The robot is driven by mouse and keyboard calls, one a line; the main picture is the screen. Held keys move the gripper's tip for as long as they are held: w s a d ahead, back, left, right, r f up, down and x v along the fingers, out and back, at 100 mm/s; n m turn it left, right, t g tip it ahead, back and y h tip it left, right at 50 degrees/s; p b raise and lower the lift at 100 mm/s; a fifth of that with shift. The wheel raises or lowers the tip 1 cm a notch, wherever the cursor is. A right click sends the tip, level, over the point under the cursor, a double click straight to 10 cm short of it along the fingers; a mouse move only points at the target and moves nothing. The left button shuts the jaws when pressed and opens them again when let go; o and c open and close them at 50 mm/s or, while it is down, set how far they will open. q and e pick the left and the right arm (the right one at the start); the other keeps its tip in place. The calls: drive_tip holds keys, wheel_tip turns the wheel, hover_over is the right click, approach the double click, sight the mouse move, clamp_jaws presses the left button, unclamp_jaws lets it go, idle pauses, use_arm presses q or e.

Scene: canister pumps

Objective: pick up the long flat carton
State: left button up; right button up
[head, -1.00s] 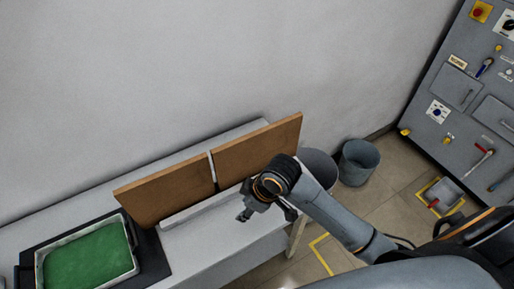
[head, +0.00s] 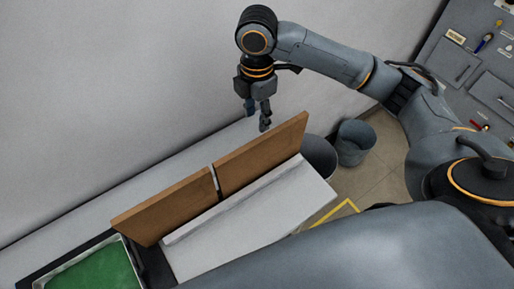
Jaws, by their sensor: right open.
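The long flat carton (head: 258,153) is brown, with a pale band across its middle. It stands on a long edge on the grey-white table, running from lower left to upper right. My right gripper (head: 258,116) points down with its fingers apart and nothing between them. In the picture it is just above the carton's right half, near the wall side, and looks apart from it. The carton's far face is hidden. My left gripper is not in view.
A pale ledge (head: 250,205) lies along the carton's near side. A tray with a green surface (head: 95,272) is at the lower left. Two grey bins, one of them here (head: 356,143), stand on the floor at right. The wall is close behind the table.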

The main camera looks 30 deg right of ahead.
sight(260, 137)
drive_tip(key=f, duration=0.1)
drive_tip(key=s+f, duration=0.1)
drive_tip(key=f, duration=0.1)
drive_tip(key=shift+p, duration=0.3)
drive_tip(key=f, duration=0.4)
drive_tip(key=shift+s+d+f, duration=0.1)
drive_tip(key=shift+s+f, duration=0.05)
drive_tip(key=shift+s, duration=0.1)
drive_tip(key=shift+w+f+p, duration=0.15)
drive_tip(key=shift+f+p, duration=0.15)
drive_tip(key=shift+p, duration=0.1)
drive_tip(key=f, duration=0.1)
drive_tip(key=f+p, duration=0.1)
drive_tip(key=d+f, duration=0.1)
drive_tip(key=f, duration=0.1)
drive_tip(key=shift+s+p, duration=0.35)
drive_tip(key=shift+f, duration=0.3)
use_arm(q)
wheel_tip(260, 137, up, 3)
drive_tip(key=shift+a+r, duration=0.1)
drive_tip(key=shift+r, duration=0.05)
use_arm(e)
drive_tip(key=shift+w, duration=0.15)
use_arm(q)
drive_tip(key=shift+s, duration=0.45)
use_arm(e)
clamp_jaws()
